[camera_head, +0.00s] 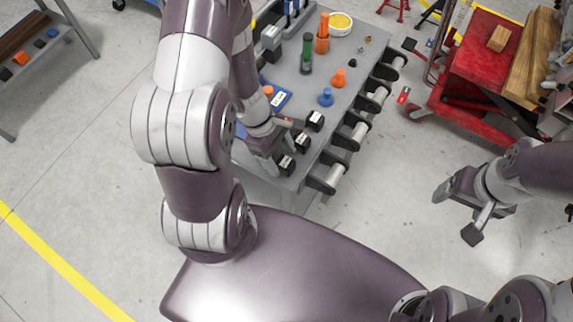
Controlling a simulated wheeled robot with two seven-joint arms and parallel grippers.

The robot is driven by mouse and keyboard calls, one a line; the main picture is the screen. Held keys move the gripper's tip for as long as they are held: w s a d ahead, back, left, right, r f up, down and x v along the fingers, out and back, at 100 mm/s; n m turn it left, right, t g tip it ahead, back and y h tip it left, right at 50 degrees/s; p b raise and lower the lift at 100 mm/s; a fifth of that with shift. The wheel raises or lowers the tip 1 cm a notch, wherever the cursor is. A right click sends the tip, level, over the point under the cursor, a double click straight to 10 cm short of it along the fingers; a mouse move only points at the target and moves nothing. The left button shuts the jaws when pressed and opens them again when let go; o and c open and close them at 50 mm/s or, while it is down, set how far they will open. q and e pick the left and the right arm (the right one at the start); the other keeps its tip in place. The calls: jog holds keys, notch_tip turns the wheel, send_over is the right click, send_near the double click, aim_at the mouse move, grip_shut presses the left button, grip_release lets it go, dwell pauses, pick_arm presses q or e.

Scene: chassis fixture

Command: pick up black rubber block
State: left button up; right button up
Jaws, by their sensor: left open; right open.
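Three black blocks with white labelled faces stand in a slanting row near the front right of the grey table: the far block (316,119), the middle block (302,141) and the near block (286,164). I take these as the black rubber blocks. My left gripper (276,140) is over the table just left of the row, close to the middle and near blocks. It is open, and whether it touches a block cannot be told. My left arm hides part of the table. My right gripper (457,214) is open and empty above the floor, right of the table.
The table (300,95) also holds a green cylinder (307,55), an orange one (322,38), a blue piece (326,97) and a yellow-filled bowl (340,24). Rollers (359,135) jut from its right edge. A red cart (480,60) stands at right. Open floor lies between.

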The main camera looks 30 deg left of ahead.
pick_arm(q)
jog(key=shift+a+b+x, duration=0.2)
jog(key=shift+b+x, duration=0.1)
jog(key=shift+x, duration=0.9)
jog(key=shift+w+d, duration=0.1)
jog(key=shift+d, duration=0.05)
grip_shut()
notch_tip(320, 180, up, 5)
jog(key=shift+f+p, duration=0.15)
jog(key=shift+p, duration=0.9)
jog(key=s+d+r, duration=0.6)
jog(key=d, duration=0.3)
jog(key=shift+s+d+r, duration=0.15)
jog(key=shift+s+d, duration=0.15)
